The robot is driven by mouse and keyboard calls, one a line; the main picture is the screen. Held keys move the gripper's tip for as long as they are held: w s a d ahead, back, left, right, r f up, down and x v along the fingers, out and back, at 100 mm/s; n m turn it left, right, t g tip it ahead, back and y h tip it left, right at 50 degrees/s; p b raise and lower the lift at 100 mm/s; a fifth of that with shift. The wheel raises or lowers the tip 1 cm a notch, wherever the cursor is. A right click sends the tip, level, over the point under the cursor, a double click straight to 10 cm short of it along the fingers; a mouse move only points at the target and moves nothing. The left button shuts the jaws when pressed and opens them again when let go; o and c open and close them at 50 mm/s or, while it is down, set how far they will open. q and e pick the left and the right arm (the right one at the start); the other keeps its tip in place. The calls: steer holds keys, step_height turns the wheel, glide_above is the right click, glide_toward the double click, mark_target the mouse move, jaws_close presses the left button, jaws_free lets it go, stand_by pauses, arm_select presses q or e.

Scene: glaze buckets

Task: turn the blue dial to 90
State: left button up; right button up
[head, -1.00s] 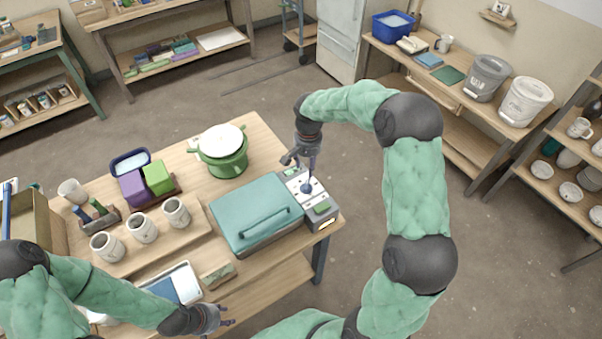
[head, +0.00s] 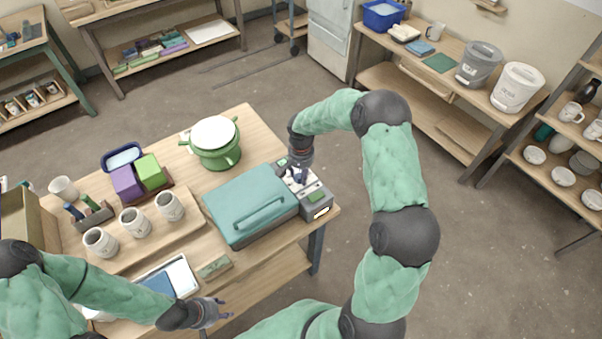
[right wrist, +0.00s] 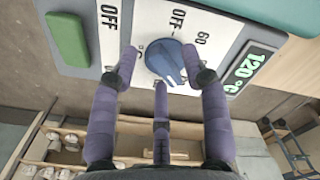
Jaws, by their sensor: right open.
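The blue dial (right wrist: 163,62) sits on a white control panel (right wrist: 138,18) in the right wrist view. "OFF" and "60" are printed around it, and a pale mark shows near its lower edge. In the head view my right gripper (head: 298,174) is over the panel and largely hides the dial. My left gripper (head: 218,312) is near the table's front edge, apart from the panel; its finger opening is unclear.
A teal-lidded box (head: 250,205) stands directly left of the panel. A green pot (head: 215,142) is behind it. Several cups (head: 135,222) stand on a wooden board to the left. A green button (right wrist: 68,38) is on the panel. The table's right edge is close to the panel.

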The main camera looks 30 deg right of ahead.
jaws_close()
steer(key=shift+n, duration=0.4)
steer(key=n, duration=0.3)
steer(key=shift+d+n, duration=0.15)
steer(key=shift+n, duration=2.35)
steer(key=shift+d, duration=0.1)
